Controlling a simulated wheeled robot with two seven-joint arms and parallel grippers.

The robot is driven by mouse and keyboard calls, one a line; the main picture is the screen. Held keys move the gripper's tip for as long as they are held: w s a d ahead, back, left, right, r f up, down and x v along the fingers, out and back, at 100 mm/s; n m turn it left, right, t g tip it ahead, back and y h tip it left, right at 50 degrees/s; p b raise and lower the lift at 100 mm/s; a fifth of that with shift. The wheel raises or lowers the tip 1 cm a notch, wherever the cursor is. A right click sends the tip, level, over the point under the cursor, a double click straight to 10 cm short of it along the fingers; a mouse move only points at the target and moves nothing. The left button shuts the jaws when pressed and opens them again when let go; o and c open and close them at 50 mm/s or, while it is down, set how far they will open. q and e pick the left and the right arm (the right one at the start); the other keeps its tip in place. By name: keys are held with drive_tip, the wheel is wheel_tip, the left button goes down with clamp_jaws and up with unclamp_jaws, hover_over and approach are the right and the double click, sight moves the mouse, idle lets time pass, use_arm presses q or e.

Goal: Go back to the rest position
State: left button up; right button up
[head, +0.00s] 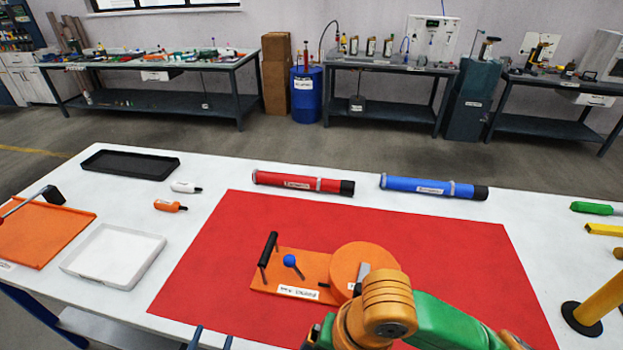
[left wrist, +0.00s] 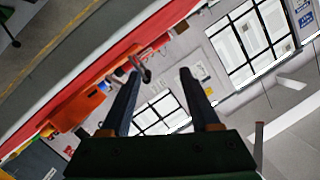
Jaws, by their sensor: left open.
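My left gripper (head: 211,338) shows only as two blue fingertips at the bottom edge of the head view, in front of the table's near edge. In the left wrist view its two dark fingers (left wrist: 160,76) are spread apart with nothing held between them. My right arm comes in at the lower right of the head view, its orange joint and green link covering the near part of the red mat (head: 440,260). The fingers of my right gripper cannot be made out. An orange pump base (head: 268,268) with a round orange disc (head: 352,262) sits on the mat.
A red tube (head: 290,180) and a blue tube (head: 420,187) lie behind the mat. A white tray (head: 112,258), orange tray (head: 45,232) and black tray (head: 130,165) are at left. A yellow post (head: 603,290) stands at right. Much of the mat is clear.

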use_arm(q)
drive_tip(key=s+d+f+n+g, duration=0.2)
drive_tip(key=s+f+n+g, duration=0.15)
drive_tip(key=s+g, duration=0.8)
use_arm(e)
drive_tip(key=s+d+f+n+t+h, duration=0.2)
drive_tip(key=s+d+f+n, duration=0.1)
drive_tip(key=d+f, duration=0.35)
drive_tip(key=s+d+f+n+t+h, duration=0.1)
drive_tip(key=s+d+f+n, duration=0.15)
drive_tip(key=d+f, duration=0.45)
use_arm(q)
wheel_tip(320, 180, down, 15)
drive_tip(key=g, duration=0.2)
use_arm(e)
wheel_tip(320, 180, down, 14)
drive_tip(key=r, duration=0.1)
use_arm(q)
drive_tip(key=s+a+f+g, duration=0.1)
drive_tip(key=s+a+f, duration=0.1)
drive_tip(key=s+f, duration=0.9)
drive_tip(key=shift+s+f, duration=0.4)
drive_tip(key=shift+s, duration=0.65)
use_arm(e)
drive_tip(key=s+d+f+g, duration=0.2)
drive_tip(key=s+d+f, duration=0.1)
drive_tip(key=s+f, duration=0.9)
drive_tip(key=shift+s+f, duration=0.15)
drive_tip(key=shift+s, duration=0.65)
